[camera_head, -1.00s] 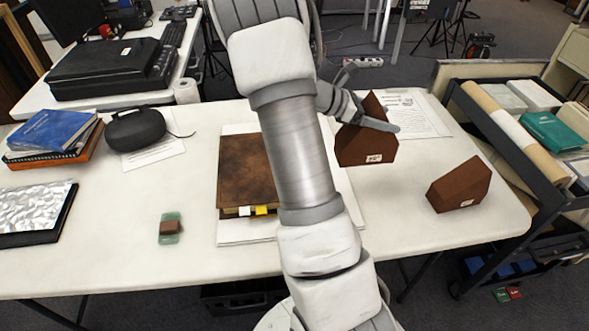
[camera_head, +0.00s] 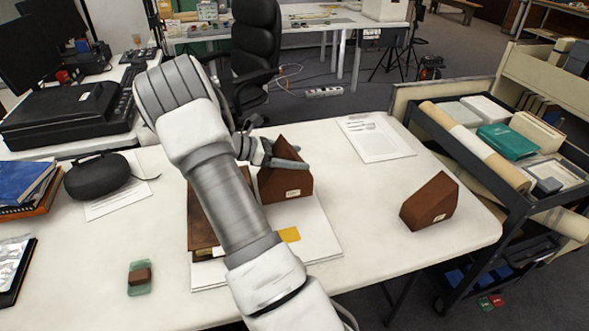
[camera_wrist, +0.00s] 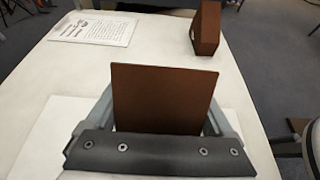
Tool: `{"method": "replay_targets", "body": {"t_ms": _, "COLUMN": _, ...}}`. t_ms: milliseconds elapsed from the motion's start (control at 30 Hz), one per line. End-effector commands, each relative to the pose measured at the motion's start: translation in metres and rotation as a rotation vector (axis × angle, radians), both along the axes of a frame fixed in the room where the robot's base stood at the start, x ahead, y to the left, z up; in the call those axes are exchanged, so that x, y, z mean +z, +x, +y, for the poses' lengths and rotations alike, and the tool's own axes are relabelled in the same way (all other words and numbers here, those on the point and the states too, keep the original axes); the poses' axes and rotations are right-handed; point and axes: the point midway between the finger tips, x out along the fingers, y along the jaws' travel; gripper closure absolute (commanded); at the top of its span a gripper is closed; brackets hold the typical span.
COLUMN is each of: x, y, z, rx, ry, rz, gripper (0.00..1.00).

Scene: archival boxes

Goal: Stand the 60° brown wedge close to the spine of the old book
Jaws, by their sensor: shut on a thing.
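My gripper (camera_head: 275,157) is shut on a brown wedge (camera_head: 287,187) with a pointed top and a small white label. The wedge is upright near the right part of the old book; whether its base touches the white sheet cannot be told. In the wrist view the held wedge (camera_wrist: 163,98) fills the space between my fingers. The old book (camera_head: 202,222) is brown and lies on a white sheet, mostly hidden behind my arm; its spine cannot be made out. A second brown wedge (camera_head: 430,203) stands alone on the table to the right; it also shows in the wrist view (camera_wrist: 206,28).
The white table (camera_head: 375,240) has free room between the two wedges. A printed paper (camera_head: 375,138) lies at the back. A small brown block on a green pad (camera_head: 139,277) is at front left. A dark cart (camera_head: 490,180) with books stands at the right edge.

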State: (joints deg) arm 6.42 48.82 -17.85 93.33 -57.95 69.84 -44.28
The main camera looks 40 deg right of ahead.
Motion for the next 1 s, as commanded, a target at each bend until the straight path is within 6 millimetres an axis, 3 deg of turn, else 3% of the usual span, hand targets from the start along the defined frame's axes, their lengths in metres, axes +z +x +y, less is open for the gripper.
{"method": "replay_targets", "body": {"t_ms": 300, "x": -0.039, "y": 0.000, "z": 0.000, "rx": -0.001, "ry": 0.000, "rz": 0.002, "gripper": 0.96}}
{"method": "replay_targets", "body": {"t_ms": 667, "x": -0.043, "y": 0.000, "z": 0.000, "rx": -0.001, "ry": 0.000, "rz": 0.000, "gripper": 0.96}}
{"method": "replay_targets", "body": {"t_ms": 700, "x": -0.043, "y": 0.000, "z": 0.000, "rx": 0.000, "ry": 0.000, "rz": -0.001, "gripper": 0.11}}
{"method": "replay_targets", "body": {"t_ms": 767, "x": -0.042, "y": 0.000, "z": 0.000, "rx": 0.000, "ry": 0.000, "rz": -0.001, "gripper": 0.01}}
{"method": "replay_targets", "body": {"t_ms": 1000, "x": -0.041, "y": 0.000, "z": 0.000, "rx": 0.000, "ry": 0.000, "rz": -0.001, "gripper": 0.00}}
